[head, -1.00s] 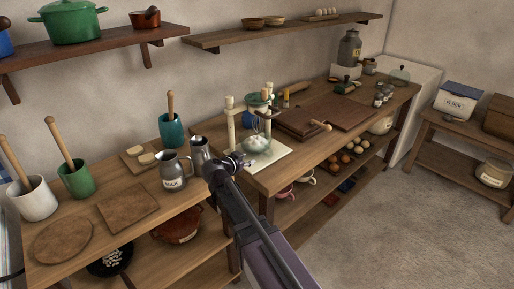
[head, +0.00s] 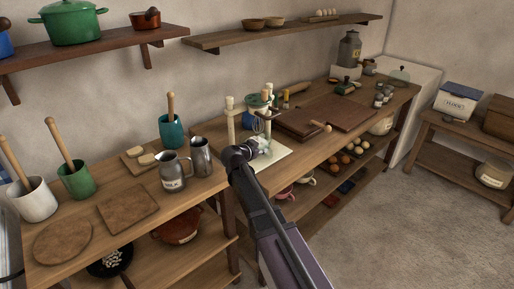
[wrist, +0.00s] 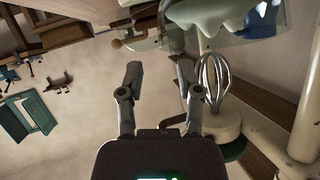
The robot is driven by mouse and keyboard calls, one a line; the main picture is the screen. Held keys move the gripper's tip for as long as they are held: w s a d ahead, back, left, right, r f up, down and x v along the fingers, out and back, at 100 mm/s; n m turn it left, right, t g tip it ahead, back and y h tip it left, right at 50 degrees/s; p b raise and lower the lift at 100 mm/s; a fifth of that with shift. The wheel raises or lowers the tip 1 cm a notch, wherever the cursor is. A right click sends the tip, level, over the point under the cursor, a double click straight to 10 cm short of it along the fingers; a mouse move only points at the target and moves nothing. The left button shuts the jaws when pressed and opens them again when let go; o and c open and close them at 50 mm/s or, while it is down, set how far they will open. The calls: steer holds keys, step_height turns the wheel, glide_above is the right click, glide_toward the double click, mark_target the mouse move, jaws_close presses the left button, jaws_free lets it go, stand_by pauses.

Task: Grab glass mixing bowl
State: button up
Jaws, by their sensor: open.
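The glass mixing bowl with white contents stands on the pale base of the mixer stand (head: 282,153). In the head view my arm end covers most of it. In the wrist view part of the bowl (wrist: 212,14) shows at the top edge, beyond my right fingertip. My gripper (wrist: 157,72) is open, with nothing between its two fingers. Its fingertips are near the bowl, but I cannot tell whether they touch it. A wire whisk (wrist: 215,75) hangs from the stand just right of my right finger.
Cream posts (head: 230,118) of the stand rise close behind my gripper. A metal pitcher (head: 201,157) and a milk jug (head: 173,172) stand to the left. Wooden boards (head: 300,122) lie behind to the right. Open floor (head: 370,215) lies to the right of the counter.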

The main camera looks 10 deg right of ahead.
mark_target(267, 145)
steer(key=shift+w, duration=0.1)
steer(key=shift+r+b+x, duration=0.2)
steer(key=shift+b+x, duration=0.1)
steer(key=shift+x, duration=1.1)
steer(key=shift+r+b+x, duration=0.25)
steer(key=shift+b+x, duration=0.05)
steer(key=shift+x, duration=1.15)
steer(key=shift+w+d, duration=0.1)
jaws_close()
